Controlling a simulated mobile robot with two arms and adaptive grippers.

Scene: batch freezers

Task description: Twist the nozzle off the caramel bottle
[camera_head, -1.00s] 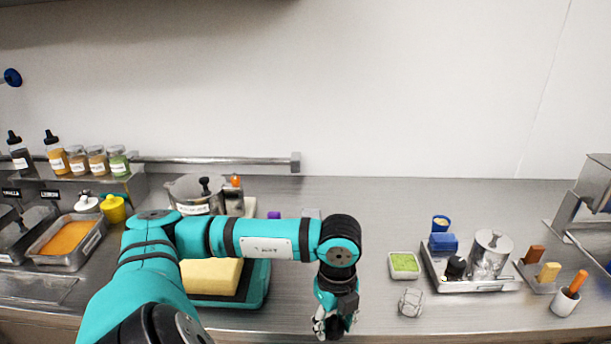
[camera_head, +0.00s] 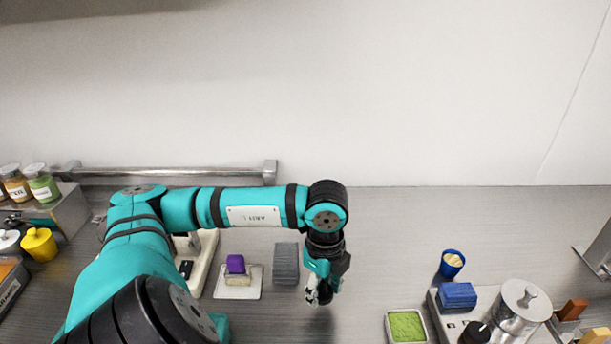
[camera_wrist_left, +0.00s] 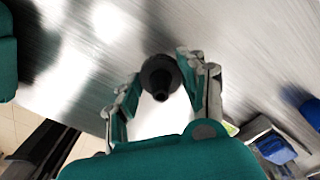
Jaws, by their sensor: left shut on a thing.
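My left gripper (camera_head: 318,292) hangs down over the middle of the counter, right of a grey block. In the left wrist view it (camera_wrist_left: 158,90) is shut on a black nozzle (camera_wrist_left: 160,78), round at the base with a narrow tip pointing toward the camera. Whether a bottle is under the nozzle is hidden in the wrist view; no bottle body shows below the gripper in the head view. No caramel bottle can be made out now. My right gripper is not in view.
On the counter (camera_head: 380,240) are a purple-handled tool (camera_head: 236,265), a grey block (camera_head: 286,262), a green-filled dish (camera_head: 407,326), a blue cup (camera_head: 452,262) and a lidded steel pot (camera_head: 522,305). Jars (camera_head: 40,182) and a yellow pot (camera_head: 39,244) stand left. Counter behind the gripper is clear.

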